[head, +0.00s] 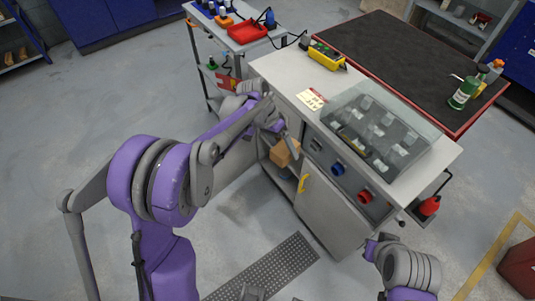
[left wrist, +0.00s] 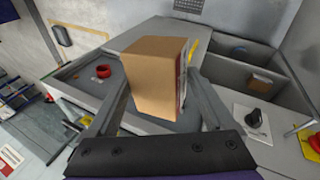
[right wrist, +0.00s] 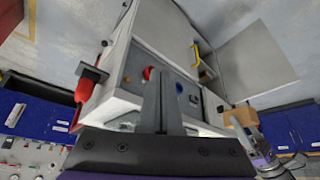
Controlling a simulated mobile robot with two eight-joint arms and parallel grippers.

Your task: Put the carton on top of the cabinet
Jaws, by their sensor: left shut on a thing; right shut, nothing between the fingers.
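The carton (head: 284,153) is a small brown box in front of or just inside the open left bay of the grey-white cabinet (head: 335,215). I cannot tell exactly how deep it sits. In the left wrist view the carton (left wrist: 152,75) fills the space between the fingers, slightly tilted. My left gripper (head: 283,138) is shut on it, below the level of the cabinet top (head: 290,79). My right gripper (right wrist: 162,98) is shut and empty, in front of the cabinet; in the head view its fingers are hard to make out.
A clear-lidded case (head: 375,130) covers the right part of the cabinet top. A yellow device (head: 327,57) stands at its back edge and a paper label (head: 311,99) lies near the left. A trolley (head: 240,42) stands left, a dark-topped bench (head: 400,60) behind. Bare top shows front-left.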

